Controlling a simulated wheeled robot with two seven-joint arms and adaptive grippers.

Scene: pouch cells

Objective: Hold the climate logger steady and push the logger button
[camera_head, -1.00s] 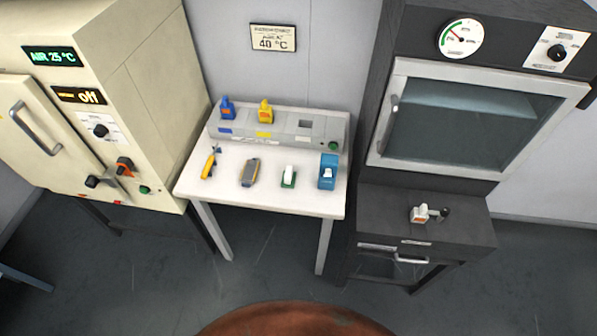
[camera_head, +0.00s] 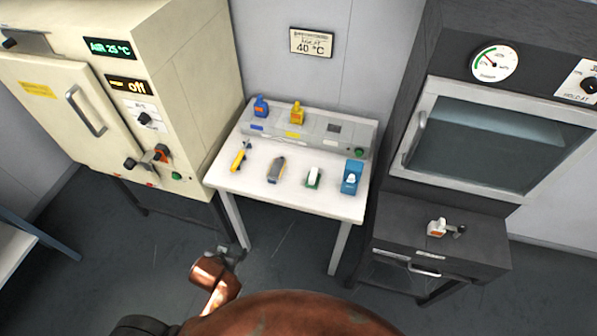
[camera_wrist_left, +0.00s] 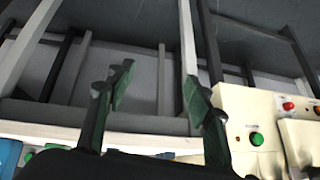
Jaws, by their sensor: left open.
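Small items stand on a white table in the head view: a yellow tool (camera_head: 239,158), a grey and yellow device (camera_head: 276,169), a green and white item (camera_head: 313,177) and a blue item with a white part (camera_head: 351,177). I cannot tell for sure which is the climate logger, and no logger button can be made out. My left gripper (camera_head: 232,256) is below the table's front left corner, apart from all of these. Its open, empty fingers also show in the left wrist view (camera_wrist_left: 157,76). My right gripper is not in view.
A cream cabinet (camera_head: 190,75) stands left, a dark oven (camera_head: 400,200) right. Floor before the table is free.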

